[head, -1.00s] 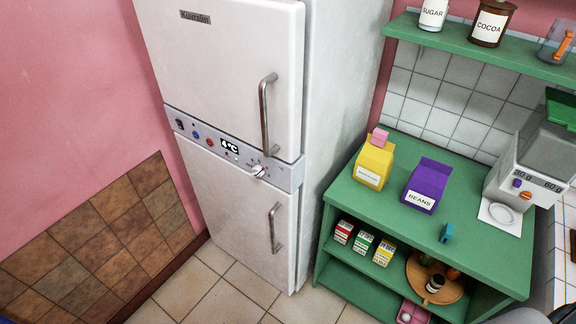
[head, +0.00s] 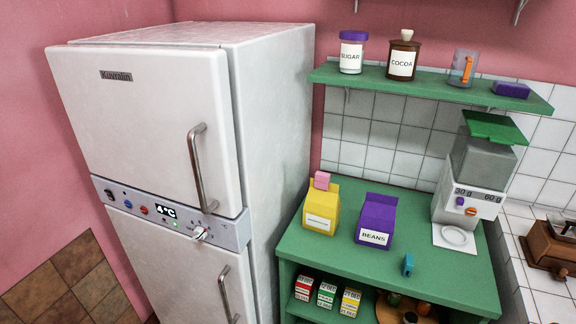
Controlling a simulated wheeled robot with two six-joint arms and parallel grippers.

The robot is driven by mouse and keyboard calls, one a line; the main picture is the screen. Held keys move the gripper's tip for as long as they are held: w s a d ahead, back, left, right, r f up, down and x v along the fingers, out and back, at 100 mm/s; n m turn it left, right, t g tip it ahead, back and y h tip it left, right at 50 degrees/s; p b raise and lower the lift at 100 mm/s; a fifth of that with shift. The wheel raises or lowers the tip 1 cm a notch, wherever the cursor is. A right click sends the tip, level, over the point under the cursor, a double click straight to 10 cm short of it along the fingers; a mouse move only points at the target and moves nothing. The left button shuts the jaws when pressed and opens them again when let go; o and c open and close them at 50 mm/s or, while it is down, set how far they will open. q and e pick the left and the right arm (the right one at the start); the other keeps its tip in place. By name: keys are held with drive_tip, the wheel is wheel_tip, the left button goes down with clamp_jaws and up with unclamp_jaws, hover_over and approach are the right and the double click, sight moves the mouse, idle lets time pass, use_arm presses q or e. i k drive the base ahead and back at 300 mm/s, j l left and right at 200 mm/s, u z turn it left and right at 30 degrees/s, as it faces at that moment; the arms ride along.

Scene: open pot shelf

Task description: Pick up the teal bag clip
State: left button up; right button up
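The teal bag clip (head: 408,265) stands upright on the green shelf unit's top (head: 340,257), near its front edge. It is small and apart from the other things, to the right of and in front of the purple beans bag (head: 376,219). Neither of my grippers shows in the head view.
A yellow bag (head: 321,207) with a pink clip (head: 322,180) stands left of the beans bag. A grey dispenser (head: 474,180) stands at the right. An upper shelf (head: 430,90) holds jars. The fridge (head: 150,130) is at the left. Small cartons (head: 327,293) sit on the lower shelf.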

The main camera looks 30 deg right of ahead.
sight(408, 265)
drive_tip(key=z, duration=1.75)
